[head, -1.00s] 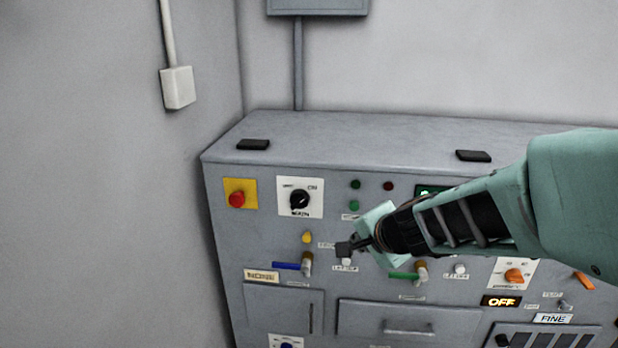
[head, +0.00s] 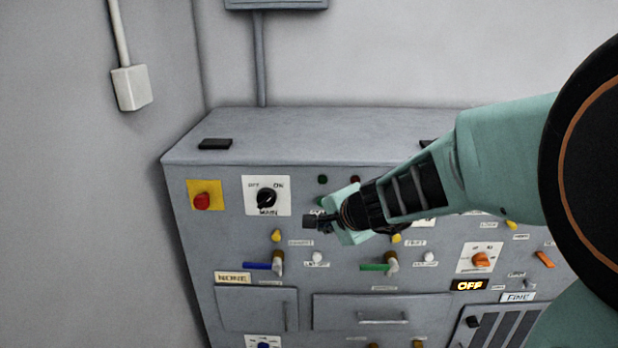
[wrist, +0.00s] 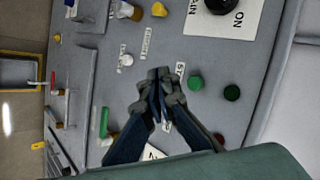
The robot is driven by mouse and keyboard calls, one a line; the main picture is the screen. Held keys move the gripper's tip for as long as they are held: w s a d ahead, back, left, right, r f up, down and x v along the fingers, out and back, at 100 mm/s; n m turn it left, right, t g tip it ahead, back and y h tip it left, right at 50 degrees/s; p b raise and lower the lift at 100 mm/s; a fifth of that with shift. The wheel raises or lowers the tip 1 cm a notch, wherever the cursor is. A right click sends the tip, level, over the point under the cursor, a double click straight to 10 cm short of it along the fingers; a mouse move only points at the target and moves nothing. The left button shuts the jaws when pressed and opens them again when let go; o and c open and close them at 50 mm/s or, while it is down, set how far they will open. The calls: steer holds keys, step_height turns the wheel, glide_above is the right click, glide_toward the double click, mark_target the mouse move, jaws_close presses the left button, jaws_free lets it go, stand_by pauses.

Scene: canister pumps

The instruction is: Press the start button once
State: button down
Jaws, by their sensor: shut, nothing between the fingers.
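The green start button (wrist: 195,83) sits on the sloped grey panel beside a white label that reads "ST", the rest hidden by my fingers. In the head view the green button (head: 321,200) shows just above my gripper, under a dark green lamp (head: 322,180). My gripper (head: 312,221) is shut and empty, in front of the panel just below the button. In the wrist view its closed fingertips (wrist: 160,80) cover part of the label, to the left of the button. They look apart from the button; their gap to the panel is unclear.
A black MAIN rotary switch (head: 267,199) and a red stop button on yellow (head: 202,201) lie to the left. A yellow button (head: 276,236), a white button (head: 317,258) and a green-handled lever (head: 376,267) lie below. My arm hides the panel's upper right.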

steer(key=shift+w+p, duration=0.55)
steer(key=shift+w, duration=2.25)
steer(key=shift+w, duration=0.4)
steer(key=shift+w, duration=0.55)
steer(key=shift+s, duration=0.2)
steer(key=shift+s+b, duration=0.35)
steer(key=shift+s, duration=0.4)
steer(key=shift+s+b, duration=0.85)
steer(key=shift+s, duration=1.65)
